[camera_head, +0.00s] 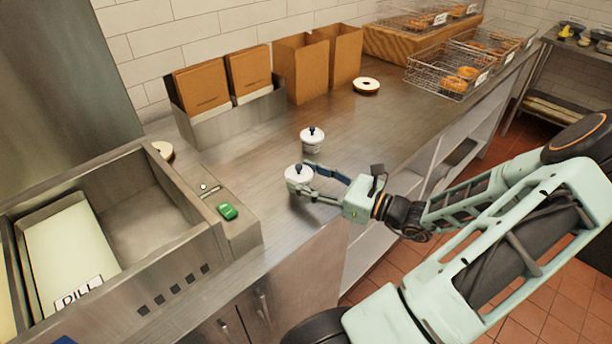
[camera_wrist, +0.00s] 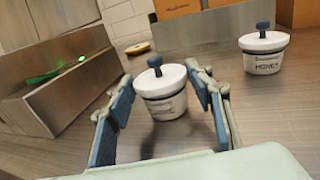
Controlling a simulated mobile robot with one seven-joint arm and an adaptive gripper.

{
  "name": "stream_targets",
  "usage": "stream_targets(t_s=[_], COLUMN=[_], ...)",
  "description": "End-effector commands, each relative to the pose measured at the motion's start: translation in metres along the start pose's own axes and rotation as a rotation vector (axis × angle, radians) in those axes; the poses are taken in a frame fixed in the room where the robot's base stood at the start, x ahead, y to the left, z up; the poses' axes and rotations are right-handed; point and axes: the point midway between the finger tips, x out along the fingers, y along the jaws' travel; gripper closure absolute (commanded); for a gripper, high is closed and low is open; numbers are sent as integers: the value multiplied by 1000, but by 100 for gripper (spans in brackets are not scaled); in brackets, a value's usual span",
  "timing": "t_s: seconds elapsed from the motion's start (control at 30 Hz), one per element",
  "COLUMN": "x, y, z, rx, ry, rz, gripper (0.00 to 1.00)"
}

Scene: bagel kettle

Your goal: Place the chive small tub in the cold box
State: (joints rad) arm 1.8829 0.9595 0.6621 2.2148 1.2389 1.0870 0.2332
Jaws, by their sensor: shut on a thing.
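A small white tub (camera_head: 298,175) with a white lid and a dark blue knob is between the fingers of my gripper (camera_head: 312,184). In the wrist view this tub (camera_wrist: 165,104) is upright between the blue finger pads, its label too small to read; the gripper is shut on it. I cannot tell whether it touches the counter. A second tub (camera_head: 312,140), with a label that seems to read honey (camera_wrist: 264,56), stands apart behind it. The steel cold box (camera_head: 150,210) is at the left, with a tray (camera_head: 70,240) labelled dill in its left part and bare space at its right.
Brown bags (camera_head: 300,65) and a steel bag holder (camera_head: 235,115) stand at the back. A bagel half (camera_head: 366,85) lies on the counter (camera_head: 250,165). Wire baskets (camera_head: 450,75) of bagels are back right.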

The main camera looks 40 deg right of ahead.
Motion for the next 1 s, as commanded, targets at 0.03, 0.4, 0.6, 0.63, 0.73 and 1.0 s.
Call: stream_targets(t_s=[0.03, 0.4, 0.6, 0.63, 0.73, 1.0], x=[0, 0, 0, 0, 0, -29], y=[0, 0, 0, 0, 0, -1], z=[0, -1, -1, -1, -3, -4], rx=[-1, 0, 0, 0, 0, -2], ry=[0, 0, 0, 0, 0, 5], rz=[0, 0, 0, 0, 0, -4], gripper=[78, 35, 35, 35, 35, 35])
